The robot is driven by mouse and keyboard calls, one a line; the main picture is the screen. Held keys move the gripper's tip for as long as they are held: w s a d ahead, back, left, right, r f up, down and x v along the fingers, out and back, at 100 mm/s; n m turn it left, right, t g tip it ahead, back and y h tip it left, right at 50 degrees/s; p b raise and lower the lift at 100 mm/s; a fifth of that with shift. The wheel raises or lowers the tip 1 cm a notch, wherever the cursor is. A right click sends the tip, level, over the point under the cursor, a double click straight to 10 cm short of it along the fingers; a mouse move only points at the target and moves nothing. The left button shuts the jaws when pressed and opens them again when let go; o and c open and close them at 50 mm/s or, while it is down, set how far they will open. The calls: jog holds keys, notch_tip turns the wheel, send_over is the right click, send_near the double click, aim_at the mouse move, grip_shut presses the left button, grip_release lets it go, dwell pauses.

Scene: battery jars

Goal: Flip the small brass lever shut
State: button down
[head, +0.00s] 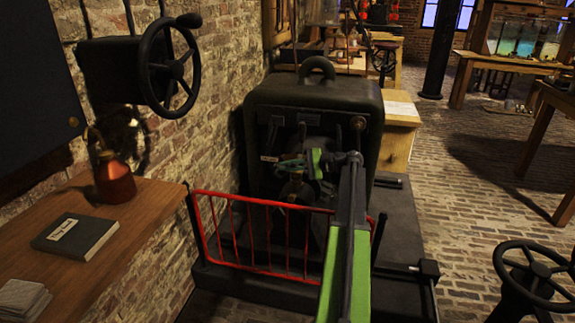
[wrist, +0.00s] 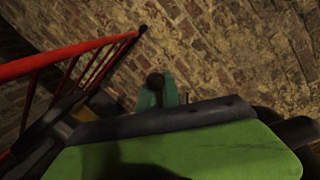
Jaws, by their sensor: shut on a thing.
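A brass fitting (head: 295,191) shows small and dark at the front of the black machine (head: 315,95), behind the red railing. The small brass lever is not clearly distinguishable there. My gripper (head: 297,166) reaches over the railing to this fitting and is shut at its top, apparently on the lever. My green arm hides part of the machine's front, and the exact contact is too small to see.
The red railing (head: 245,267) stands before the machine, below my arm. At left, a wooden table (head: 150,205) holds a copper jar (head: 114,180) and a book (head: 76,237). A black handwheel (head: 170,68) is on the wall; another (head: 533,270) stands lower right.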

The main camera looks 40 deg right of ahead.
jog(key=shift+a+f+n, duration=0.25)
jog(key=shift+n, duration=0.35)
jog(key=c, duration=1.6)
grip_release()
jog(key=shift+o, duration=0.2)
jog(key=shift+s+d, duration=0.1)
jog(key=shift+d, duration=0.05)
jog(key=p+v, duration=0.3)
jog(key=v, duration=1.4)
jog(key=shift+s, duration=0.15)
